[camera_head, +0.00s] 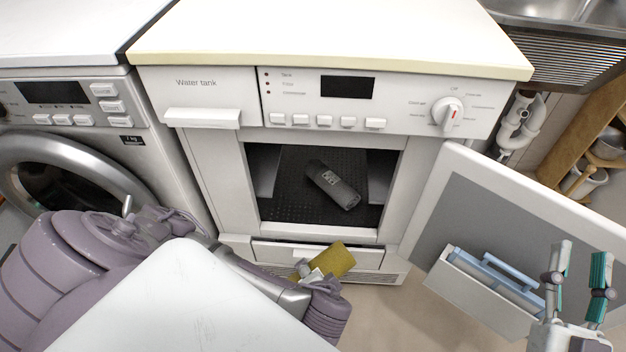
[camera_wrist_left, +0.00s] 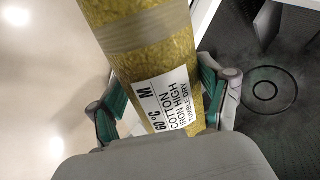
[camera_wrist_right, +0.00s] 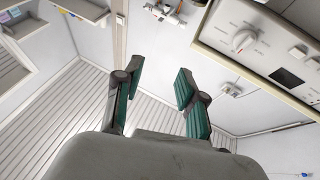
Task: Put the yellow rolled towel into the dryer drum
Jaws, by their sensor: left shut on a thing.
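The yellow rolled towel (camera_head: 336,259) is in my left gripper (camera_head: 308,271), in front of the dryer's lower front, below its opening. In the left wrist view the towel (camera_wrist_left: 152,60) has a paler band and a white care label, and the green-padded fingers are on both sides of it. The dryer drum (camera_head: 290,208) is open at the front, with a dark perforated floor. A dark grey labelled roll (camera_head: 338,188) lies inside it. My right gripper (camera_head: 580,272) is open and empty at the lower right, in front of the open door.
The dryer door (camera_head: 432,205) is swung open to the right, with a bin (camera_head: 470,290) holding a blue-handled thing. A washing machine (camera_head: 60,150) stands at the left. The dryer top (camera_head: 320,35) is clear. A wooden shelf (camera_head: 585,125) is at the far right.

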